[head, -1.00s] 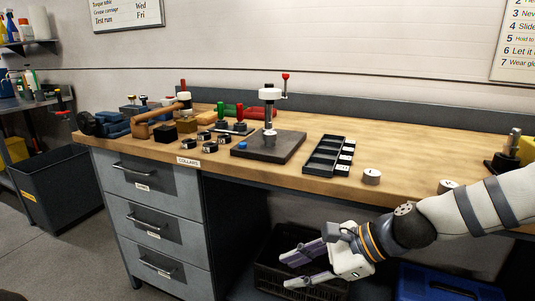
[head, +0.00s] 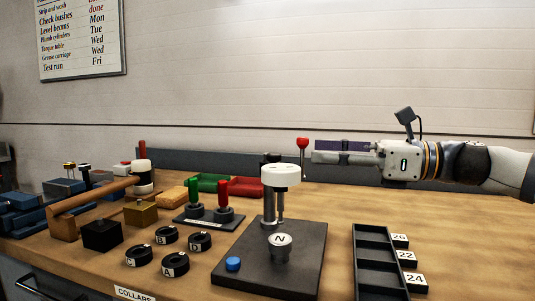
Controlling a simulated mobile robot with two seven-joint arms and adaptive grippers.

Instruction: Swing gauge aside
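A post with a white round head (head: 281,176), which looks like the gauge, stands on a dark base plate (head: 252,268). A metal piece marked N (head: 279,243) sits on the plate below the head. A red ball knob (head: 302,143) on a thin upright stem shows just right of and above the white head; I cannot tell what the stem is fixed to. My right gripper (head: 314,151) comes in level from the right, its fingertips just right of the red knob. It holds nothing that I can see; the finger gap is unclear from this side. My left gripper is out of view.
A dark tray (head: 357,262) with number tags stands right of the plate. Several black collars (head: 175,264), a stand with green and red handles (head: 209,218) and a wooden mallet (head: 95,196) lie to the left. The bench at the right is clear.

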